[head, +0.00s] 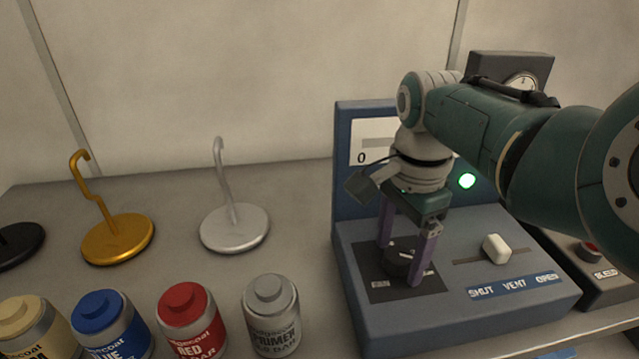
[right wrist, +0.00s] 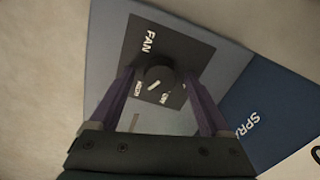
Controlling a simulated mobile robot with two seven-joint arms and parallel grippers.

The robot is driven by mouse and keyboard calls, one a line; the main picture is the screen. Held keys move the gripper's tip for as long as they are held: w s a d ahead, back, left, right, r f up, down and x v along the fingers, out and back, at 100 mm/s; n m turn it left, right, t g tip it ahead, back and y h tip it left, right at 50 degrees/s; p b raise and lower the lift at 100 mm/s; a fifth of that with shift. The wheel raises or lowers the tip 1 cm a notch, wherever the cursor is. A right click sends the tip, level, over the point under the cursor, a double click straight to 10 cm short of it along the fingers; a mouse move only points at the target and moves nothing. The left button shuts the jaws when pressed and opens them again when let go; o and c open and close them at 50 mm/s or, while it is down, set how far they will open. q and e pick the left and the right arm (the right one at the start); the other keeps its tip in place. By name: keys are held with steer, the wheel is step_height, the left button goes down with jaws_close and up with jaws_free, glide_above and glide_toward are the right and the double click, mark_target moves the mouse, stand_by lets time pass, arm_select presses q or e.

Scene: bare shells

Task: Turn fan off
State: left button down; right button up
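The fan knob (head: 397,266) is a dark round dial on a black plate on the blue control panel (head: 365,325). In the right wrist view the gripper (right wrist: 160,74) is open, with gaps between fingers and knob. My left gripper is not in view.
A white vent slider (head: 496,248) stands right of the knob, and a green light (head: 467,181) is lit on the back panel. A gauge box (head: 512,68) is behind. Gold (head: 118,240) and silver (head: 235,228) hooked stands and several paint bottles (head: 188,312) stand left.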

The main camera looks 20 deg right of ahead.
jaws_close()
stand_by(0.4)
